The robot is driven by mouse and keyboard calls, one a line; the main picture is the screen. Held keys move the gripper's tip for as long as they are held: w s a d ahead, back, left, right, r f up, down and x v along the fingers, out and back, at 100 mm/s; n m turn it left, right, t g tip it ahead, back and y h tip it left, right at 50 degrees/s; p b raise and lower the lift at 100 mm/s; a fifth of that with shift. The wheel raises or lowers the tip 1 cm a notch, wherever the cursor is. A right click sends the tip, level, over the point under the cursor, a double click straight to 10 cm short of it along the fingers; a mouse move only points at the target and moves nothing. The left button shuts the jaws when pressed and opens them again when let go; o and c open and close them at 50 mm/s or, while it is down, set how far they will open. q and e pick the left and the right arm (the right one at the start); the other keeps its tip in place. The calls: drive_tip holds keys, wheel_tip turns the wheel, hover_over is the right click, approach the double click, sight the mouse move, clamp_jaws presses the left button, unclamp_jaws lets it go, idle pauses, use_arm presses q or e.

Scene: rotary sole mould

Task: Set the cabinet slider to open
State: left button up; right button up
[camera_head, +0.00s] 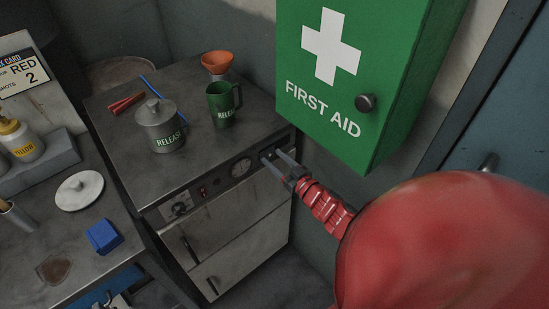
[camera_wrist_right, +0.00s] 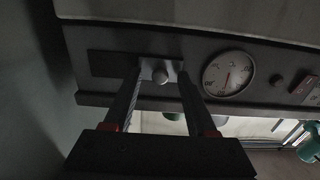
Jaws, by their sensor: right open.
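The cabinet is a grey metal unit (camera_head: 235,210) with a control strip along its top front edge. Its slider, a small light plate with a round knob (camera_wrist_right: 160,76), sits in a dark slot (camera_wrist_right: 105,64). In the right wrist view it is at the slot's end nearer the dial, and the dark part lies to its left. My right gripper (camera_head: 279,160) is at the strip's right end, open, with one finger on each side of the knob. Contact cannot be told. In the head view the fingers largely hide the slider. My left gripper does not show.
A round dial (camera_head: 240,167), a red switch (camera_head: 203,192) and a rotary knob (camera_head: 179,209) share the strip. A lidded release pot (camera_head: 160,128) and green jug (camera_head: 222,105) stand on top. A green first aid box (camera_head: 340,70) hangs close above my right arm.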

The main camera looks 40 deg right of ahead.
drive_tip(key=shift+w, duration=0.25)
clamp_jaws()
idle(1.4)
